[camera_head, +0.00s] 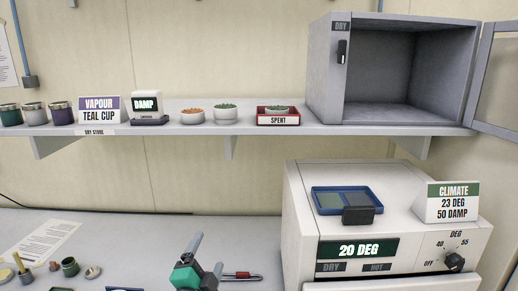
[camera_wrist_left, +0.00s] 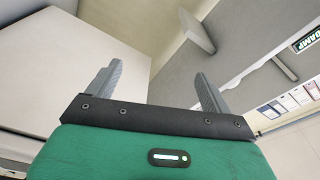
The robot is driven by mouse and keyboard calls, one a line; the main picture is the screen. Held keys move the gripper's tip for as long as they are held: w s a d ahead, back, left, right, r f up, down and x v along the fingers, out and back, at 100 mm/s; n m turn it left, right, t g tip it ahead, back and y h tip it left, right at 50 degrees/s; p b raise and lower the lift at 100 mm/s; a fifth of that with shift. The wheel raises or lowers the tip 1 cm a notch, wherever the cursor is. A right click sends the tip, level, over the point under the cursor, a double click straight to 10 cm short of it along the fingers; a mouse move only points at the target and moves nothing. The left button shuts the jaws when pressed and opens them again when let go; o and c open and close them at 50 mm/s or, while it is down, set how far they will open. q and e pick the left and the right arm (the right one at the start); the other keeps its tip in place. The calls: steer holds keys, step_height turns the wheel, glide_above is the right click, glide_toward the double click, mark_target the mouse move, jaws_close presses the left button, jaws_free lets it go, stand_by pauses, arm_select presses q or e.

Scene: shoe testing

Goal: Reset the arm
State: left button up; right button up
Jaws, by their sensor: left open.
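My left gripper (camera_head: 207,252) shows at the bottom middle of the head view, green with grey fingers, over the grey bench. In the left wrist view its two grey fingers (camera_wrist_left: 158,74) stand wide apart with nothing between them. The gripper is left of the white 20 DEG machine (camera_head: 300,225) and below the shelf (camera_head: 250,129). My right gripper is not in view.
An open DRY cabinet (camera_head: 328,68) stands on the shelf at right. Bowls, including an orange-filled one (camera_head: 192,117), and a red SPENT tray (camera_head: 262,122) line the shelf.

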arm_select(q)
steer(key=s+a+f+n+g+y, duration=0.1)
steer(key=s+a+f+n+g, duration=0.25)
steer(key=s+f, duration=0.35)
steer(key=s+a+f+n+g+y, duration=0.1)
steer(key=s+a+f+n+g, duration=0.3)
steer(key=f, duration=0.6)
steer(key=s+a+f+n+g, duration=0.2)
steer(key=s+f+n+g, duration=0.15)
steer(key=s, duration=0.75)
steer(key=s+a+f+n+g, duration=0.15)
steer(key=s+f+g, duration=0.3)
steer(key=s, duration=0.55)
step_height(320, 180, down, 34)
steer(key=b, duration=0.1)
steer(key=s+a+f+g+b, duration=0.1)
steer(key=s+a+f+g, duration=0.1)
steer(key=s+f, duration=1.7)
steer(key=shift+s+a+f+y+b, duration=0.3)
steer(key=shift+a+f, duration=0.2)
steer(key=shift+a, duration=0.1)
